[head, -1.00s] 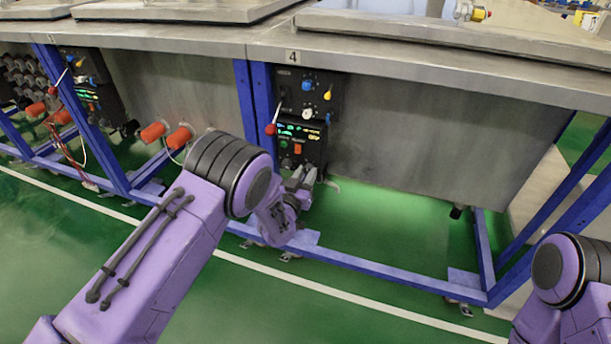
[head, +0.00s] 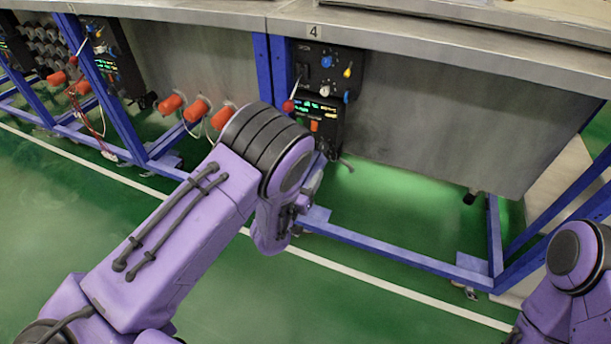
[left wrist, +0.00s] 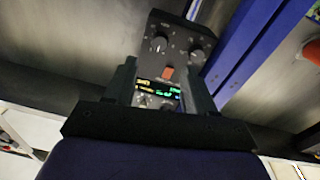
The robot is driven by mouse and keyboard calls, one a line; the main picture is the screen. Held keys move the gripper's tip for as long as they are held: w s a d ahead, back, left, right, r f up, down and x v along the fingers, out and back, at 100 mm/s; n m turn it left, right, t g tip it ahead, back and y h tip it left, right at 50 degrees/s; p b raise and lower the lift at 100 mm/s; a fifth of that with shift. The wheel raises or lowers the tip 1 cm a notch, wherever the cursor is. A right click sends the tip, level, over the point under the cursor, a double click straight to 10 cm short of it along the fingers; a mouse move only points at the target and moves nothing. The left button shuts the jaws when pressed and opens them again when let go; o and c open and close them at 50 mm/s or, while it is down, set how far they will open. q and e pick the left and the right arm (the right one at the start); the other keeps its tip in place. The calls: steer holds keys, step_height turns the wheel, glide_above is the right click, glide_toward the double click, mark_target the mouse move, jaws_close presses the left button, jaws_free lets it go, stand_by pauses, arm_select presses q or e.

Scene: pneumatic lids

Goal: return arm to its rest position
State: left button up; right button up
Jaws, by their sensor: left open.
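My left gripper (head: 316,180) is mostly hidden behind my purple left forearm in the head view, low in front of the control panel at station 4. In the left wrist view, its two dark fingers (left wrist: 162,88) stand apart with nothing held between them. The black control panel (head: 325,75) shows beyond them, with knobs, an orange-red button and lit green and yellow displays; it also shows in the left wrist view (left wrist: 175,50). I cannot tell the exact gap to the panel. My right arm shows at the right edge, its gripper out of view.
A steel bench (head: 430,45) with a blue frame (head: 390,255) stands ahead. A lever with a red knob (head: 289,105) sticks out at the panel's left. Orange cylinders (head: 197,110) are on the left. The green floor (head: 330,310) in front is clear.

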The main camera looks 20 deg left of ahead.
arm_select(q)
steer(key=shift+s+a, duration=0.1)
steer(key=shift+s, duration=0.45)
steer(key=s+a+f+n+g+y, duration=0.2)
steer(key=s+a+f+g, duration=0.15)
steer(key=s+f, duration=0.3)
steer(key=s+a+f+n+g+y, duration=0.1)
steer(key=s+a+f+g, duration=0.25)
steer(key=s+f, duration=0.3)
steer(key=s+a+f+n+g+y, duration=0.15)
steer(key=s+f+g, duration=0.25)
steer(key=s, duration=0.8)
steer(key=s+a+f+n+g, duration=0.1)
steer(key=s+f+n+g, duration=0.3)
steer(key=s, duration=0.7)
step_height(320, 180, up, 18)
steer(key=m+p, duration=0.2)
steer(key=p, duration=1.5)
steer(key=shift+w+a+f, duration=0.15)
steer(key=shift+w, duration=0.15)
